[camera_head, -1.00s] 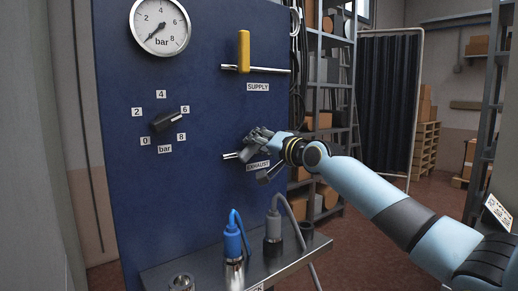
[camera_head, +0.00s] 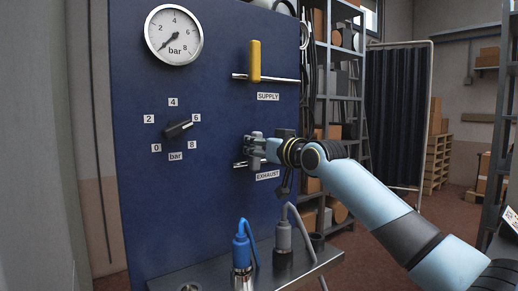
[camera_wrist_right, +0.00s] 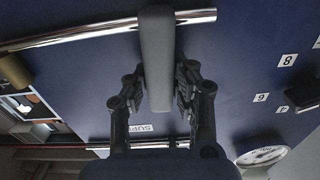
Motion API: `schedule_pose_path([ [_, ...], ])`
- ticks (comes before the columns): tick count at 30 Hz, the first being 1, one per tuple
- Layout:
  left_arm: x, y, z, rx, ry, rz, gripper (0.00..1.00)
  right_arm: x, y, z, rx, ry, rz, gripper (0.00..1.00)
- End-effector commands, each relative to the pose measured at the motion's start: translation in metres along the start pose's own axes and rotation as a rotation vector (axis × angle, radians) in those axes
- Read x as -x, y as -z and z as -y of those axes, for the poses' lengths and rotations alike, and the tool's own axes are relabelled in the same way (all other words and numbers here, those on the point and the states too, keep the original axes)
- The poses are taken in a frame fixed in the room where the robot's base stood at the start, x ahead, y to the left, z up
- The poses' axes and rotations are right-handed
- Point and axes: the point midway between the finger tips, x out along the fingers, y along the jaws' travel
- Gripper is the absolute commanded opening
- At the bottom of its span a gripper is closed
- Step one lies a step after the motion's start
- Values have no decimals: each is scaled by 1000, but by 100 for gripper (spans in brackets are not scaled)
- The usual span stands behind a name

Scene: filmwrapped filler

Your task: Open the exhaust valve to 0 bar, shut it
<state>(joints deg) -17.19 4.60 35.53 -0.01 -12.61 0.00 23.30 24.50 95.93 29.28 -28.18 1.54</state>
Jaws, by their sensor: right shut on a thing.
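The exhaust valve's grey handle (camera_wrist_right: 157,65) stands across its chrome pipe (camera_wrist_right: 70,35) in the right wrist view. My right gripper (camera_head: 247,148) is shut on this handle, with one finger on each side (camera_wrist_right: 158,92). In the head view the gripper hides most of the handle, above the EXHAUST label (camera_head: 268,175). The pressure gauge (camera_head: 174,34) at the upper left of the blue panel has its needle at about 0 bar. My left gripper is not in view.
The yellow supply handle (camera_head: 255,61) stands upright across its pipe above. A black selector knob (camera_head: 178,129) points towards 6. Below is a metal shelf (camera_head: 205,275) with a blue connector (camera_head: 241,248) and a grey connector (camera_head: 283,236).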

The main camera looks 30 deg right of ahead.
Motion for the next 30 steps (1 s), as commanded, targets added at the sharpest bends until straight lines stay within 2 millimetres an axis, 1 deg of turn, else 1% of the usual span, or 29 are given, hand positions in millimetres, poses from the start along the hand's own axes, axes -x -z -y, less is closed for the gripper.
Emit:
schedule_pose_path([
  [1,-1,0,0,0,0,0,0,0,-4,1,20,0,6,0],
  [9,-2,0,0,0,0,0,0,0,-4,4,87,0,8,0],
  [23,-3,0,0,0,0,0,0,0,-4,4,101,-1,9,0],
  [24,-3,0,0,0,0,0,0,0,-4,4,101,-1,9,26],
  [29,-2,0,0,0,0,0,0,0,-3,5,99,0,6,47],
  [30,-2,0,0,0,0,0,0,0,-3,5,99,0,5,48],
])
